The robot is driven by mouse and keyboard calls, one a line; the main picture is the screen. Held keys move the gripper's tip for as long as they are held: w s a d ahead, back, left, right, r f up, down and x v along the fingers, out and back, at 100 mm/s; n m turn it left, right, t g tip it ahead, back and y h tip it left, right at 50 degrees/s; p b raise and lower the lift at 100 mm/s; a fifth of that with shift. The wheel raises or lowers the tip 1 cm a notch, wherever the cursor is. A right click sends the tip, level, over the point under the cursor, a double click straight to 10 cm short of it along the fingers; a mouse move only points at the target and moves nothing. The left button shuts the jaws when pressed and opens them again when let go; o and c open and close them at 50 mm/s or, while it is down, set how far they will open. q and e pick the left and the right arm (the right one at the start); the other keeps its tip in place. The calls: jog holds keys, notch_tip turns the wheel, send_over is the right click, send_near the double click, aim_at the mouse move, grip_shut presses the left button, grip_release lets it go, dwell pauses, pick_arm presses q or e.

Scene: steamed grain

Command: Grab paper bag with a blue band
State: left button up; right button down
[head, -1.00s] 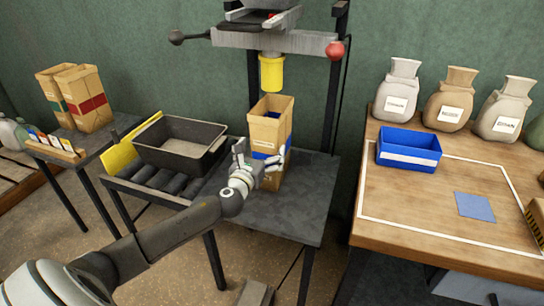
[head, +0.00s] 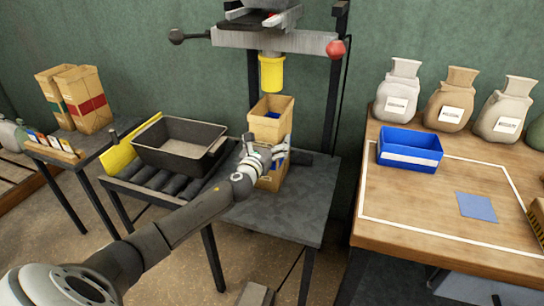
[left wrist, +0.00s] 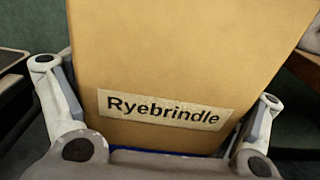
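The tan paper bag (head: 269,128) with a blue band stands upright on the dark metal table, below a yellow spout. My left gripper (head: 267,147) is at the bag's front, with its fingers spread on either side and covering most of the blue band. In the left wrist view the bag (left wrist: 185,50) fills the space between the fingers, and its label reads "Ryebrindle". The fingers look wide open; firm contact is not clear. A strip of blue shows low, behind the gripper's palm. My right gripper is not in view.
The yellow spout (head: 271,73) hangs just above the bag. A black tub (head: 210,135) stands left on rollers. Bags with green (head: 58,105) and red (head: 90,104) bands stand far left. The right table holds a blue bin (head: 409,151) and several sacks.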

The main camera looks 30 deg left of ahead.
pick_arm(q)
jog(key=shift+r, duration=0.1)
jog(key=c, duration=1.5)
jog(key=shift+a+r, duration=0.1)
jog(key=shift+r, duration=0.3)
jog(key=shift+c, duration=0.5)
jog(key=shift+w+f, duration=0.15)
